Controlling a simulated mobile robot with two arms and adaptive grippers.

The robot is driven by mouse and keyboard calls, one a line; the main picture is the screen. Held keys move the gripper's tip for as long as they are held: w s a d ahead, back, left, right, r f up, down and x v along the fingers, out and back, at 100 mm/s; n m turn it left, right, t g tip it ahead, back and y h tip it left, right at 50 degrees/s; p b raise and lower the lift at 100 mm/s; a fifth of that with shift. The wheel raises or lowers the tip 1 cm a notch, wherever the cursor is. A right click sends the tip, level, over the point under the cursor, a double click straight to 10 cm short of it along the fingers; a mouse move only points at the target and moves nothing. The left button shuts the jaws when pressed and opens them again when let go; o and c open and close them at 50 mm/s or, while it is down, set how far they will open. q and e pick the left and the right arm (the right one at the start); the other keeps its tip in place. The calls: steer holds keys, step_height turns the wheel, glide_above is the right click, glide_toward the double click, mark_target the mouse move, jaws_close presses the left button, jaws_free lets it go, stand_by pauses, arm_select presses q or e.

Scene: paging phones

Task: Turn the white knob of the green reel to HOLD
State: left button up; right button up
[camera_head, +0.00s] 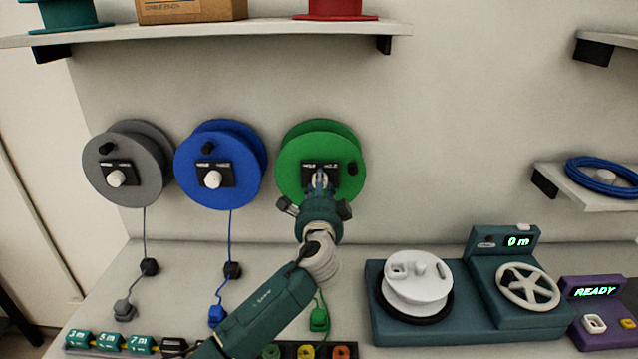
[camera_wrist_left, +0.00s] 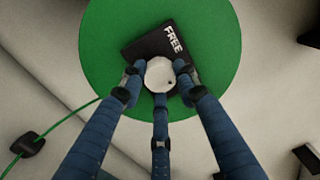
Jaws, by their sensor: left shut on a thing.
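The green reel (camera_head: 291,170) hangs on the wall, right of the blue and grey reels. It fills much of the left wrist view (camera_wrist_left: 215,50). Its white knob (camera_wrist_left: 159,74) sits on a black plate (camera_wrist_left: 140,50) with the word FREE readable; the other label is hidden or too small to read. My left gripper (camera_head: 320,178) reaches up to the reel from below. In the left wrist view its three blue fingers (camera_wrist_left: 159,85) close around the knob and touch it. A small dark mark shows on the knob's lower right. My right gripper is not in view.
The blue reel (camera_head: 240,150) and grey reel (camera_head: 150,150) hang close on the left. Below stands a teal machine (camera_head: 395,325) with a white spool (camera_head: 418,290) and handwheel (camera_head: 528,287). A shelf (camera_head: 230,31) is above. The wall right of the green reel is clear.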

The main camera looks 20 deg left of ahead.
arm_select(q)
steer(key=shift+d+r+m, duration=0.2)
steer(key=shift+r+m, duration=0.1)
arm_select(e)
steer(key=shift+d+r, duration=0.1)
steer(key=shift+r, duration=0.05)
arm_select(q)
steer(key=o, duration=1.1)
steer(key=shift+c, duration=0.2)
steer(key=shift+o, duration=0.5)
steer(key=shift+w+d+f, duration=0.1)
steer(key=shift+d+f, duration=0.05)
steer(key=shift+d, duration=0.05)
steer(key=v, duration=1.2)
